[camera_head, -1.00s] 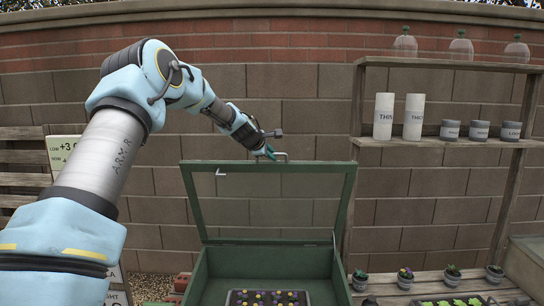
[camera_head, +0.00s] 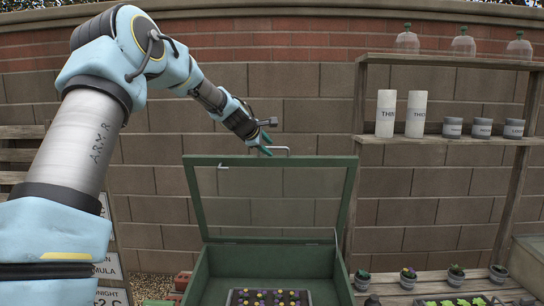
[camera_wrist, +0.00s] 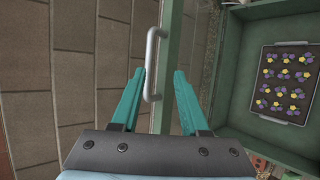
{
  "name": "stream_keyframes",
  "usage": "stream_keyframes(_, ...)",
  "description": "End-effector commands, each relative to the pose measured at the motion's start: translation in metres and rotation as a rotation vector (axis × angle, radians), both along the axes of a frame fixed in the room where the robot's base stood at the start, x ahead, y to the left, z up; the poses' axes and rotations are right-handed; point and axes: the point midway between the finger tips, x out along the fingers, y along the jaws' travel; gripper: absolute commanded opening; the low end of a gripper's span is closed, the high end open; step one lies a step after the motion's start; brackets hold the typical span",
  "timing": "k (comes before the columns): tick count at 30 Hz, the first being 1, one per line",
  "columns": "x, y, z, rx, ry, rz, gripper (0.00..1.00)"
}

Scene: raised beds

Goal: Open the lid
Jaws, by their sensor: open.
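The lid (camera_head: 273,162) is a green frame with a clear pane, standing raised and tilted back at the rear of the green box (camera_head: 345,288). A metal bar handle (camera_head: 278,148) sits on its top edge. My gripper (camera_head: 266,141) is at the lid's top edge, just left of the handle. In the wrist view my gripper (camera_wrist: 158,72) has its teal fingers apart, with the handle (camera_wrist: 151,62) between them. I cannot tell whether either finger touches it.
A dark tray of purple and yellow flowers (camera_head: 268,298) lies in the box. A wooden shelf (camera_head: 440,140) with white canisters and grey pots stands at the right, with small potted plants below. A block wall (camera_head: 300,95) rises behind.

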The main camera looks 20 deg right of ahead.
Motion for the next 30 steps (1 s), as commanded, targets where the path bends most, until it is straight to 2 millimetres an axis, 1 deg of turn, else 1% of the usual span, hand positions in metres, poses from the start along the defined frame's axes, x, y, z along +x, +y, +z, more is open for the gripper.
stream_keyframes(3, -0.012, 0.016, 0.01, 0.0, -0.004, 0.0, 0.45)
stream_keyframes(6, -0.02, 0.026, 0.018, -0.001, -0.004, 0.002, 0.45)
stream_keyframes(10, -0.028, 0.035, 0.027, -0.001, -0.003, 0.0, 0.45)
stream_keyframes(14, -0.031, 0.039, 0.031, -0.002, -0.002, 0.001, 0.45)
stream_keyframes(19, -0.032, 0.039, 0.033, -0.002, -0.001, 0.0, 0.45)
stream_keyframes(28, -0.032, 0.04, 0.032, 0.0, -0.002, -0.001, 0.45)
stream_keyframes(30, -0.034, 0.045, 0.028, 0.023, -0.009, -0.007, 0.45)
